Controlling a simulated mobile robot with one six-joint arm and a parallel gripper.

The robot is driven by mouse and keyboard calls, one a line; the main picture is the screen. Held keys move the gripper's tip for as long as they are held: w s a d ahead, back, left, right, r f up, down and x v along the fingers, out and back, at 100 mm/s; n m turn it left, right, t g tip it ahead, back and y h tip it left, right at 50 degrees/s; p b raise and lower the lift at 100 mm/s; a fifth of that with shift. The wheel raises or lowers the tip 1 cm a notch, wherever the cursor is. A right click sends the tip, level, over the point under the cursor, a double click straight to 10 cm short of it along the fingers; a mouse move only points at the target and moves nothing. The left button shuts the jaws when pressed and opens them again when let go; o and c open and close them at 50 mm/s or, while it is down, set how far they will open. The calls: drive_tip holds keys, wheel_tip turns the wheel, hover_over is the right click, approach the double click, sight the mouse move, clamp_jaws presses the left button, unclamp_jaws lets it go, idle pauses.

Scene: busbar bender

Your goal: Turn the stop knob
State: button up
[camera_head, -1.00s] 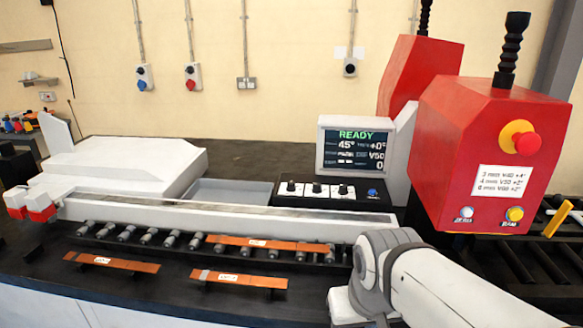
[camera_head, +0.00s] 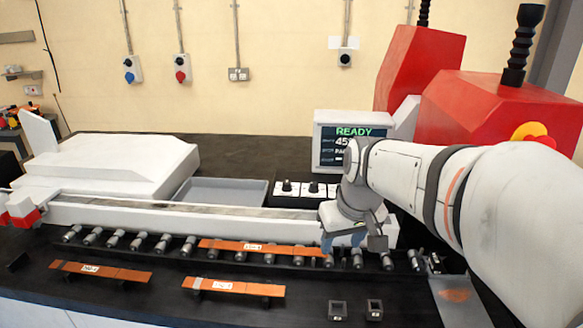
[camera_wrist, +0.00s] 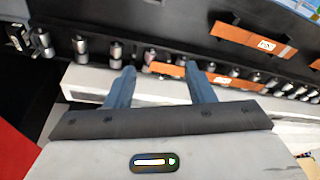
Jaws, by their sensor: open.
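The dark control panel (camera_head: 278,200) sits behind the white rail, below the screen. Two white-based black knobs show on it, a left knob (camera_head: 287,187) and a middle knob (camera_head: 313,188). The panel's right part is hidden behind my arm, and I cannot read which knob is the stop knob. My gripper (camera_head: 343,246) is open over the roller row in front of the rail, to the right of and nearer than the visible knobs. In the wrist view its two blue fingers (camera_wrist: 160,78) stand apart with nothing held between them. No knob shows there.
The screen (camera_head: 338,146) reads READY and is partly covered by my arm. A copper bar (camera_head: 225,246) lies on the rollers (camera_head: 164,243). Two more copper bars, left (camera_head: 68,267) and right (camera_head: 205,285), lie in front. The red machine housing (camera_head: 480,115) stands behind my arm.

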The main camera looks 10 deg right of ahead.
drive_tip(key=w+r+n+p, duration=0.1)
drive_tip(key=w+r+n, duration=0.15)
drive_tip(key=w, duration=1.05)
drive_tip(key=n+y+p, duration=0.2)
drive_tip(key=n, duration=0.1)
approach(314, 183)
drive_tip(key=f, duration=0.1)
drive_tip(key=shift+m, duration=0.35)
drive_tip(key=p+x, duration=0.1)
drive_tip(key=x, duration=0.6)
drive_tip(key=shift+a+f, duration=0.2)
drive_tip(key=shift+f, duration=0.05)
drive_tip(key=c, duration=1)
drive_tip(key=shift+o, duration=0.2)
drive_tip(key=shift+t, duration=0.3)
